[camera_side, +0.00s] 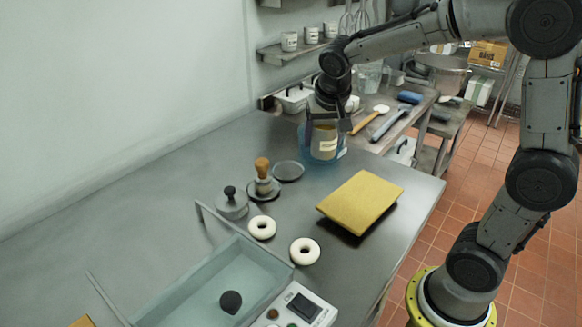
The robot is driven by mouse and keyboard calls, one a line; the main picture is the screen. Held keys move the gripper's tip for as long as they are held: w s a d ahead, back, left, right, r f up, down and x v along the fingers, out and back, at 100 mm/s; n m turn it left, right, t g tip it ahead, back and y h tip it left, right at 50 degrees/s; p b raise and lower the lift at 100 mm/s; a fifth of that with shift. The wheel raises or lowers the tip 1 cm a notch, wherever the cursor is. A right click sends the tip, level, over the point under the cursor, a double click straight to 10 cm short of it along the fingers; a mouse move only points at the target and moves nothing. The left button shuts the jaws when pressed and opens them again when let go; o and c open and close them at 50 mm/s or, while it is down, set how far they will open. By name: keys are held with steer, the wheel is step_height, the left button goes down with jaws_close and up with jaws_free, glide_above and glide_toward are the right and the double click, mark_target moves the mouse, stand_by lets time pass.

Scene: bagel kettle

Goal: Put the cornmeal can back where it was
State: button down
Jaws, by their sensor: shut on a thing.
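The cornmeal can (325,146), a tan cylinder with a pale label, is between the fingers of my gripper (324,128) near the back right of the steel counter. My gripper points down and is shut on the can. A translucent blue shape (309,150) shows around the can; I cannot tell whether it is a container behind it or around it. I cannot tell whether the can touches the counter. An empty round grey disc (288,171) lies on the counter just left of and nearer than the can.
A wooden-handled tool (262,178) and a knobbed grey lid (232,203) stand left of the disc. Two white bagels (262,227) (304,251) lie nearer. A yellow slab (360,202) is at right. The water-filled kettle (215,278) is at front. The left counter is clear.

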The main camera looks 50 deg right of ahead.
steer(key=w+d+f, duration=0.2)
steer(key=w+f, duration=0.1)
steer(key=w, duration=0.4)
glide_toward(287, 166)
steer(key=shift+w+d+f, duration=0.15)
steer(key=shift+d+f, duration=0.05)
steer(key=shift+d, duration=0.2)
steer(key=shift+w+d+f, duration=0.15)
steer(key=shift+d, duration=0.2)
steer(key=shift+w+d+f, duration=0.1)
steer(key=shift+w+f, duration=0.4)
steer(key=shift+f, duration=0.1)
steer(key=shift+w+f, duration=0.1)
steer(key=shift+f, duration=1.5)
steer(key=shift+f, duration=0.1)
jaws_free()
steer(key=shift+f, duration=0.1)
